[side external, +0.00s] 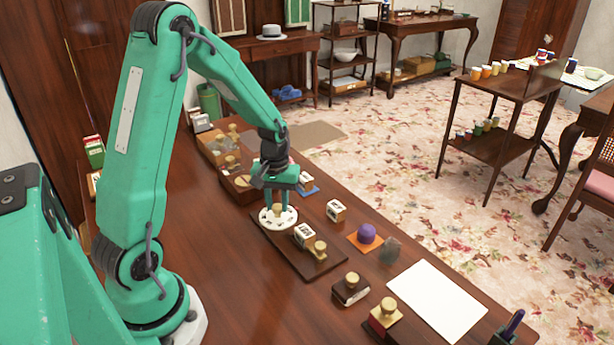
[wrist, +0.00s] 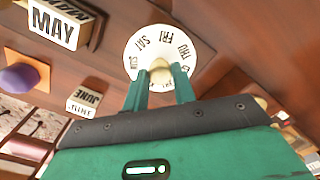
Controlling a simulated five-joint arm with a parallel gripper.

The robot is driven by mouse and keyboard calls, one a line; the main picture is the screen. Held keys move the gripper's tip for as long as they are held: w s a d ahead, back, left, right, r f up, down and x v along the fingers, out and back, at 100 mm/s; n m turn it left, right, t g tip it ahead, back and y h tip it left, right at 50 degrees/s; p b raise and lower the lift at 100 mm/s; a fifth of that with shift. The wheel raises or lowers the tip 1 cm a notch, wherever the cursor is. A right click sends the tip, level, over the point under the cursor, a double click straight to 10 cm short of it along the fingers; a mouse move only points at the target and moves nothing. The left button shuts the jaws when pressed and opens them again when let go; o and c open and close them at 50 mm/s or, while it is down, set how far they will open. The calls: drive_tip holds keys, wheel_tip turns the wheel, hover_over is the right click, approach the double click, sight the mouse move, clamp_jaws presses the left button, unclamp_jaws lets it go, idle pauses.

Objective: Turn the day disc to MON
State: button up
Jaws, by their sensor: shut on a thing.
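The day disc (side external: 265,218) is a round white dial on a dark wooden board (side external: 320,267). In the wrist view the disc (wrist: 150,36) shows black day names: FRI and SAT near the top, THU to the right, SUN at the left. The lower labels are partly hidden by my fingers, and I cannot read MON. A brass-coloured knob (wrist: 160,70) stands at the disc's centre. My gripper (side external: 278,206) points down over the disc, shut on this knob. Its two green fingers (wrist: 160,88) sit on either side of it.
A MAY block (wrist: 55,27) stands on the board beside the disc. A JUNE block (wrist: 83,102) and a purple ball (side external: 367,233) on an orange square lie to the right. Brass-handled stamps (side external: 384,317) and white paper (side external: 437,300) are nearer. The table's left front is clear.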

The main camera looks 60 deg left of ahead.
sight(278, 207)
idle(0.4)
drive_tip(key=o, duration=1)
drive_tip(key=shift+r, duration=0.1)
drive_tip(key=shift+r, duration=3.85)
